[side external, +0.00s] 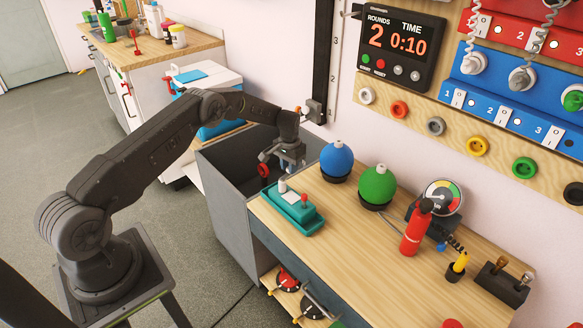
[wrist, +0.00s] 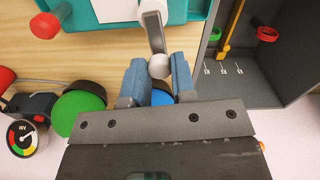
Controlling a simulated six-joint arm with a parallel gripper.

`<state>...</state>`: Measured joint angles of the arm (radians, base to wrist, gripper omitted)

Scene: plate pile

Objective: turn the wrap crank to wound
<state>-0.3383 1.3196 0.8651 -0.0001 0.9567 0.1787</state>
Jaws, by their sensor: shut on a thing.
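The teal device (side external: 291,215) sits at the near left corner of the wooden bench, with a pale plate and a red-topped lever (side external: 304,202) on it. In the wrist view its teal body (wrist: 185,35) is at the top. A grey crank arm (wrist: 152,30) with a round white knob (wrist: 159,66) runs down from it. I take this arm to be the wrap crank. My gripper (side external: 285,166) hangs beside the device; in the wrist view its two blue fingers (wrist: 159,80) are shut on the white knob. The crank's pivot is not clear.
A blue ball-topped object (side external: 337,158) and a green one (side external: 377,184) stand close behind the device. A red extinguisher (side external: 415,230) and a gauge (side external: 442,196) are further right. A deep grey open bin (side external: 222,200) adjoins the bench's left end. Bare wood lies in front of the green one.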

